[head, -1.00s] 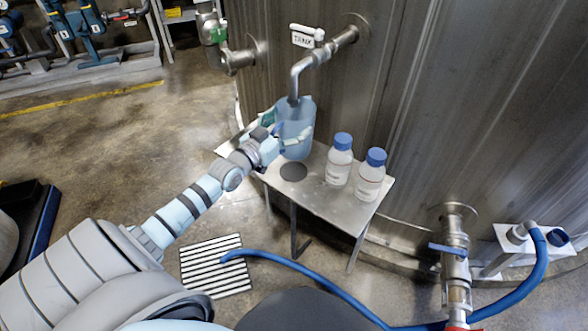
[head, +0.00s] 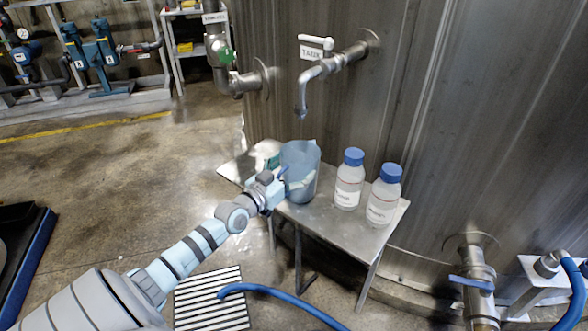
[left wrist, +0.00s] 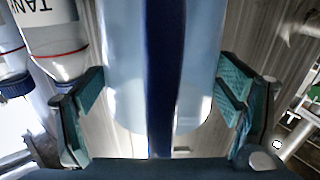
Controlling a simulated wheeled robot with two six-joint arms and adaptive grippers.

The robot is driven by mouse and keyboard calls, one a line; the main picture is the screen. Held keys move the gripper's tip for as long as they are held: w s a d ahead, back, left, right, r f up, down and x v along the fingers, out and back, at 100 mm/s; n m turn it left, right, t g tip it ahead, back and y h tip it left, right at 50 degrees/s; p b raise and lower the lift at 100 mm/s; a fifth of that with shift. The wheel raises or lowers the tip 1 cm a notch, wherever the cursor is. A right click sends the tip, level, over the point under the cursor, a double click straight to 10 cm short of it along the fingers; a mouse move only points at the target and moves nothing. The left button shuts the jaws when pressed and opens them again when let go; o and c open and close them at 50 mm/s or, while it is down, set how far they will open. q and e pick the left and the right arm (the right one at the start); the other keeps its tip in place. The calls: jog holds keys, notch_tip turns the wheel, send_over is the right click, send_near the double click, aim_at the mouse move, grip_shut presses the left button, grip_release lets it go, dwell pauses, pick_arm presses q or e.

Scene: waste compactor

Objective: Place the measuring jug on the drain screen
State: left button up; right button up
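The measuring jug (head: 301,165), translucent blue, is upright at the small metal table (head: 335,222), in front of and below the tap spout. My left gripper (head: 286,178) has its fingers on either side of the jug's body. In the left wrist view the jug (left wrist: 125,85) fills the middle, its dark blue handle (left wrist: 163,80) between the finger pads (left wrist: 162,95). I cannot tell whether its base touches the table. The dark round disc on the tabletop is hidden behind the jug; I cannot tell if it is the drain screen. A striped grating (head: 212,300) lies on the floor. My right gripper is not in view.
Two blue-capped bottles (head: 349,180) (head: 383,195) stand right of the jug on the table. The tap (head: 322,70) hangs above from the steel tank wall (head: 450,120). A blue hose (head: 290,301) crosses the floor grating. Open floor lies to the left.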

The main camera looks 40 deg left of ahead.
aim_at(277, 177)
pick_arm(q)
jog(key=shift+o, duration=1.3)
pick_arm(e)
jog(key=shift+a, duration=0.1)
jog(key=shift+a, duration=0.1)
pick_arm(q)
jog(key=shift+r+p, duration=0.25)
jog(key=shift+p, duration=0.05)
jog(key=s+p, duration=0.5)
jog(key=shift+s+r, duration=0.15)
jog(key=shift+r, duration=0.2)
jog(key=s+p, duration=0.2)
jog(key=s, duration=0.4)
jog(key=shift+s+f+p, duration=0.3)
jog(key=shift+s+f, duration=0.05)
jog(key=shift+f, duration=0.05)
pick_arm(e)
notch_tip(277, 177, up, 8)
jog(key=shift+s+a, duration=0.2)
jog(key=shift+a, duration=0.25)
